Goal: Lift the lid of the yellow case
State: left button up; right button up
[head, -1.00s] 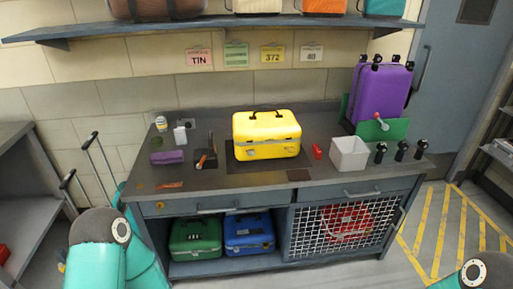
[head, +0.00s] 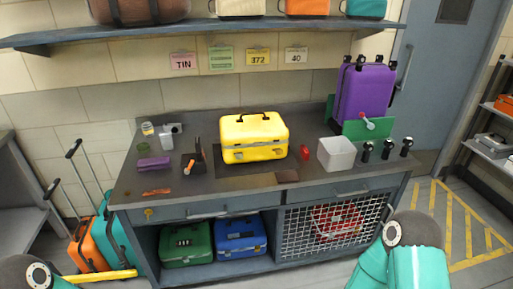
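Neither of my grippers shows in the head view. Only parts of my arms show at the bottom left and bottom right edges, well apart from the case.
On the bench (head: 225,187), a tool holder (head: 193,162) and purple pouch (head: 154,163) lie left of the case. A red object (head: 305,152), white bin (head: 337,154) and several black-topped items stand right. A purple suitcase (head: 365,92) is behind. A shelf (head: 210,32) hangs above.

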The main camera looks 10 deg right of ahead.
aim_at(255, 127)
jog(key=i, duration=1)
